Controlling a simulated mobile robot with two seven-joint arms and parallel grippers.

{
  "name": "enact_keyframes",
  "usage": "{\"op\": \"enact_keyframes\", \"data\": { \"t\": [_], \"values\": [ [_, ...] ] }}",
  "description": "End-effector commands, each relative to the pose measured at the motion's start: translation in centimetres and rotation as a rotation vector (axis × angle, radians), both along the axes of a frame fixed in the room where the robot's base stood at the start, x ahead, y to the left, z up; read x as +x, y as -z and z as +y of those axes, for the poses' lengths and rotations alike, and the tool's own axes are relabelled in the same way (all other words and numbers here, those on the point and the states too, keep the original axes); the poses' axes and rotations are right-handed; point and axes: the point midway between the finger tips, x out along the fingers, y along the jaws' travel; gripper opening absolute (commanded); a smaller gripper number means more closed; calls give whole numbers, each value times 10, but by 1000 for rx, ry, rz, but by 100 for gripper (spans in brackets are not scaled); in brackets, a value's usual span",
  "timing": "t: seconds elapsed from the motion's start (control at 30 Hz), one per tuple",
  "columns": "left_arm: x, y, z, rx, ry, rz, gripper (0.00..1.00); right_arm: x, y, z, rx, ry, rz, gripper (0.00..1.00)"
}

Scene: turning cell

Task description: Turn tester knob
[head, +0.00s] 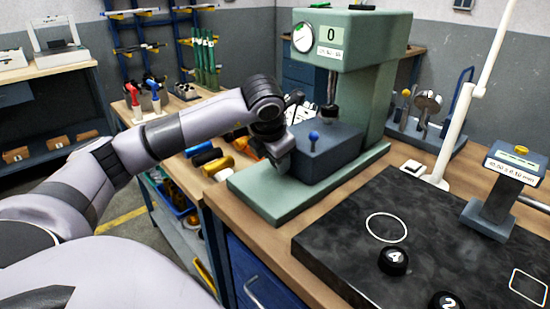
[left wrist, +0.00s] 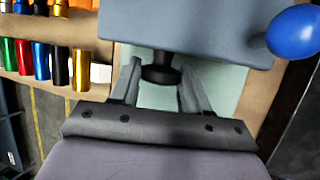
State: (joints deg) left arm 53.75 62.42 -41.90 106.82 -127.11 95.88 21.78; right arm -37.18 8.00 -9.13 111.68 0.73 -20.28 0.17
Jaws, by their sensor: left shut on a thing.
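The tester (head: 372,60) is a green machine with a round dial and a display reading 0. A black knob (left wrist: 160,75) sticks out of the block's near side. My left gripper (head: 284,163) is at that side, its fingers on both sides of the knob and shut on it. In the head view the gripper hides the knob. My right gripper is in neither view.
A black slab (head: 350,250) with black numbered pucks (head: 394,261) lies at the right front. Coloured cylinders (head: 218,165) lie at the bench edge, left of the tester base.

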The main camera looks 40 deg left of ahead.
Motion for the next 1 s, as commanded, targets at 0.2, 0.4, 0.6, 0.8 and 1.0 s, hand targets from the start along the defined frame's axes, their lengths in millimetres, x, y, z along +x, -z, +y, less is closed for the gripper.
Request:
{"op": "enact_keyframes", "data": {
  "t": [0.2,0.4,0.6,0.8,1.0],
  "values": [
    [0,-1,0,-1,0,-2,16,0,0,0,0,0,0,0],
    [0,-1,0,-2,0,-2,69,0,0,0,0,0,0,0],
    [-1,-3,-1,-2,0,-2,69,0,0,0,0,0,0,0],
    [-11,-26,-7,-1,2,-6,69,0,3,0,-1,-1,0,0],
    [-23,-53,-14,-2,0,-6,69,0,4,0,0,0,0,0]
  ]
}}
